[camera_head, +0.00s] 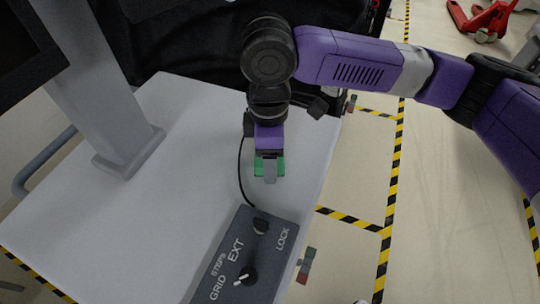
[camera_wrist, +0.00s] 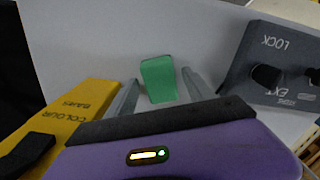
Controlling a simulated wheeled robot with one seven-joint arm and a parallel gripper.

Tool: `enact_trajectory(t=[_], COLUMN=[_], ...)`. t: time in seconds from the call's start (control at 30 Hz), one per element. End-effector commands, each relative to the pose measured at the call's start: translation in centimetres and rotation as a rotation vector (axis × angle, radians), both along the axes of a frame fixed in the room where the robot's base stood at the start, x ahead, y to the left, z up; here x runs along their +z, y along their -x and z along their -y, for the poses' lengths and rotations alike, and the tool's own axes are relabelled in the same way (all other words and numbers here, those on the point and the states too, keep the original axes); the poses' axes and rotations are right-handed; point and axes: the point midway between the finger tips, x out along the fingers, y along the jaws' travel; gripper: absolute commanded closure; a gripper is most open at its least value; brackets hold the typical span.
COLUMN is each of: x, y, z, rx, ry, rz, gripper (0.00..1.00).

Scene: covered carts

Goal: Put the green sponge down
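The green sponge (camera_head: 258,168) is at the white cart top (camera_head: 185,215), below my gripper (camera_head: 269,178). In the wrist view the sponge (camera_wrist: 158,80) stands between my two grey fingers (camera_wrist: 160,76), slightly tilted, with a narrow gap on each side. My gripper looks open around it, not pressed on it. In the head view the near finger covers the sponge's middle. Its underside is hard to see, but it seems to be at the white surface.
A grey control panel (camera_head: 215,270) with knobs and a black cable lies in front. A grey post (camera_head: 100,90) stands at left. A yellow panel (camera_wrist: 72,108) reading COLOUR BARS shows in the wrist view. The cart's right edge is close; its left middle is clear.

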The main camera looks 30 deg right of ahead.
Motion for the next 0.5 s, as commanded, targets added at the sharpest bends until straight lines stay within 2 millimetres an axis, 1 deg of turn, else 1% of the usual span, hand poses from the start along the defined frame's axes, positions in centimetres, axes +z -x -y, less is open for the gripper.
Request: enact_trajectory(t=[0.17,0.27,0.37,0.5], x=[0.1,0.8,2.2,5.0], y=[0.0,-0.1,-0.1,-0.1], z=[0.0,0.0,0.0,-0.1], rx=[0.0,0.0,0.0,0.0], ry=[0.0,0.0,0.0,-0.001], rz=[0.0,0.001,0.002,0.003], gripper=[0.39,0.39,0.39,0.39])
